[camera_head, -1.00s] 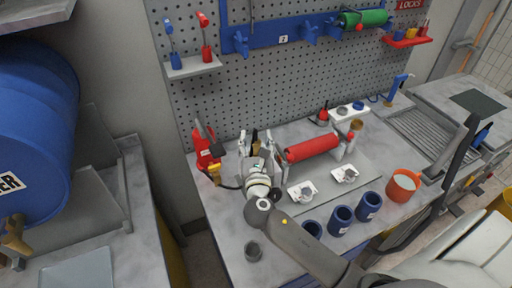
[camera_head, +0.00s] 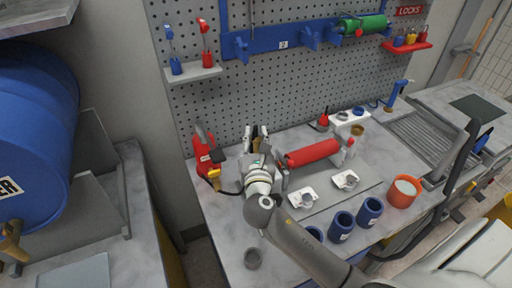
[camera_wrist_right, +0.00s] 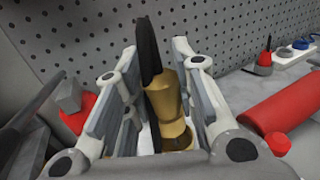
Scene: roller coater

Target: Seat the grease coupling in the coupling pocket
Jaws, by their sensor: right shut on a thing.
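The grease coupling (camera_wrist_right: 168,108) is a brass, stepped cylinder with a black hose-like piece beside it in the right wrist view. My right gripper (camera_head: 258,140) is shut on it, with a finger on each side and the brass upright between them. In the head view it is at the left end of the red roller, low over the bench. The coupling pocket cannot be made out; the gripper covers the area below the coupling. Whether the coupling touches anything beneath is hidden. My left gripper is not in view.
The red roller (camera_head: 313,152) lies close right of the gripper. A red tool (camera_head: 203,148) with a black hose stands left. White holders (camera_head: 303,198), blue cups (camera_head: 341,224) and an orange mug (camera_head: 404,191) stand nearer. The pegboard (camera_head: 270,90) rises close behind.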

